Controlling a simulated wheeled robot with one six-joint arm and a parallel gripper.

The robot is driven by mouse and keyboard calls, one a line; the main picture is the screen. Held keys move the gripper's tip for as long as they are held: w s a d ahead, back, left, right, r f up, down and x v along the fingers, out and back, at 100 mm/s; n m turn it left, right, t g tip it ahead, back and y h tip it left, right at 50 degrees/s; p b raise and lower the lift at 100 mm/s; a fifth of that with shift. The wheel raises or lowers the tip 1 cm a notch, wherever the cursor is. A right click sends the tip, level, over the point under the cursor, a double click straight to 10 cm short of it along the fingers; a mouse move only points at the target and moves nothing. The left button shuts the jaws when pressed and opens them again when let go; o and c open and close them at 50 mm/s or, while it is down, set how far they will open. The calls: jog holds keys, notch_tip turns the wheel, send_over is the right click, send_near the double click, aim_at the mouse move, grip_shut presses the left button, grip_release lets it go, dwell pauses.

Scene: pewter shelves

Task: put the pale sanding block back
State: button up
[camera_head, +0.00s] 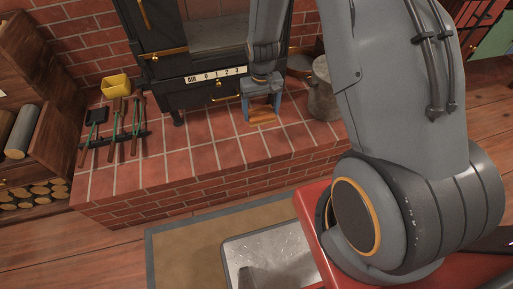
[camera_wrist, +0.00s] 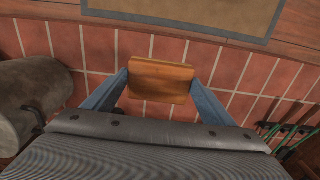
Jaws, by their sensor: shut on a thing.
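A flat wooden block (camera_head: 262,117), which I take for the pale sanding block, looks orange-brown in this light. In the wrist view the block (camera_wrist: 161,81) sits between the two blue fingers, one at each end. My gripper (camera_head: 262,112) is shut on it and points down over the red tiled hearth (camera_head: 205,160), in front of the dark stove (camera_head: 160,75). I cannot tell whether the block touches the tiles or hangs just above them.
A grey cylinder (camera_head: 323,92) stands close right of my gripper. Fire tools (camera_head: 116,130) on a rack and a yellow container (camera_head: 116,84) are at the hearth's left. Tiles between are clear. A grey tray (camera_head: 268,258) lies in front, below.

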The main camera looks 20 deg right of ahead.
jog(key=w+f+b, duration=0.1)
jog(key=f+b, duration=0.1)
jog(key=f, duration=0.4)
jog(key=w+f+b, duration=0.1)
jog(key=f+b, duration=0.1)
jog(key=f, duration=0.5)
jog(key=w+f+b, duration=0.1)
jog(key=f+b, duration=0.2)
jog(key=f, duration=0.3)
jog(key=shift+w+f, duration=0.2)
jog(key=shift+f, duration=0.15)
jog(key=shift+f, duration=0.15)
jog(key=o, duration=1)
